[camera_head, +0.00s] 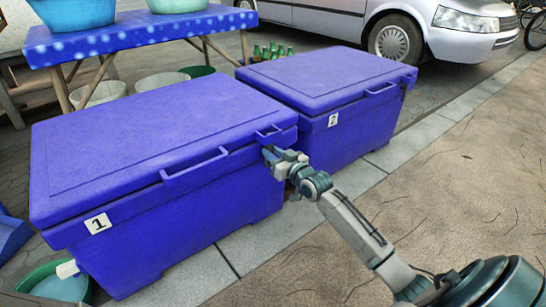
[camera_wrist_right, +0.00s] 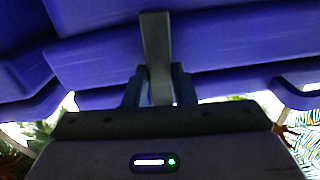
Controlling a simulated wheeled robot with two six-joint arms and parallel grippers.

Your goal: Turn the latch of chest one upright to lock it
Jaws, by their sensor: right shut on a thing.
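Chest one (camera_head: 170,125) is the nearer blue chest with the white "1" label, and its lid is down. My right gripper (camera_head: 271,153) is at the right end of its front face, just below the lid's edge. In the right wrist view, my right gripper (camera_wrist_right: 157,88) is shut on the latch (camera_wrist_right: 155,45), a narrow grey bar that runs up and down that picture across the blue chest. In the head view, the gripper hides the latch. My left gripper is not in view.
Chest two (camera_head: 335,85) stands close behind chest one, lid closed. A blue table (camera_head: 140,30) with basins is at the back left. A green basin (camera_head: 55,282) lies at the front left. A silver car (camera_head: 400,25) stands behind. The paving to the right is clear.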

